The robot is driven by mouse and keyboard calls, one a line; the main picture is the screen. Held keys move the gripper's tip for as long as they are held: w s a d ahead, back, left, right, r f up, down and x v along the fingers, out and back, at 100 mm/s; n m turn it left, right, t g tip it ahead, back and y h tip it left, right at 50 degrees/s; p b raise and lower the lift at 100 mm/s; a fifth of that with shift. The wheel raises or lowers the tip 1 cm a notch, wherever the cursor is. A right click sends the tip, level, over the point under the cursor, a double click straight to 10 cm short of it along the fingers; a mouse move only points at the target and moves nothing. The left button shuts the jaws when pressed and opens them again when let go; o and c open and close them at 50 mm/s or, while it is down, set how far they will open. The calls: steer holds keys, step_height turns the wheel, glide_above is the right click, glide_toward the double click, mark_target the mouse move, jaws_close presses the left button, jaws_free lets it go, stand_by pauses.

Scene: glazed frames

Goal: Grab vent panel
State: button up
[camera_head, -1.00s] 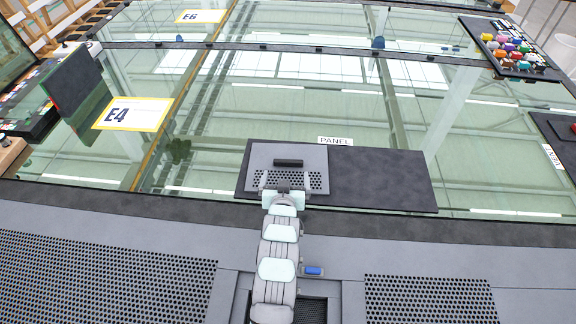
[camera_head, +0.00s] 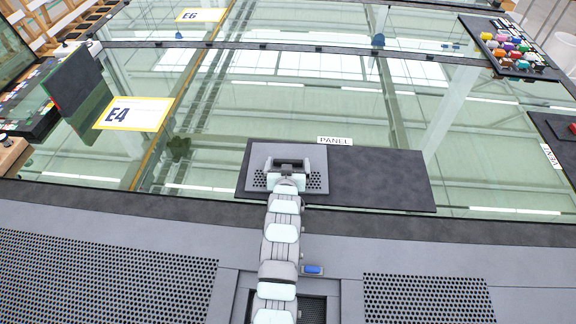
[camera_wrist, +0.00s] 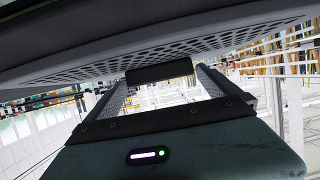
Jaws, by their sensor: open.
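The vent panel (camera_head: 318,155) is a grey square plate with rows of round holes along its near side and a dark bar handle (camera_head: 288,162). It lies on the left part of a dark rectangular mat labelled PANEL (camera_head: 385,180). My gripper (camera_head: 288,164) is over the panel, its two fingers on either side of the handle. In the wrist view the handle (camera_wrist: 158,71) shows between the spread fingers, with the perforated panel (camera_wrist: 215,48) behind it. The gripper is open, with gaps visible beside the handle. My arm hides part of the panel's near edge.
The mat rests on a large glazed frame (camera_head: 330,110). Sign E4 (camera_head: 134,114) lies to the left, and a tray of colored pieces (camera_head: 497,62) is at the back right. A dark pad marked VENT (camera_head: 553,124) is at the right edge. The mat's right part is bare.

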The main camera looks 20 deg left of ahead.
steer(key=shift+f, duration=0.1)
steer(key=c, duration=1.6)
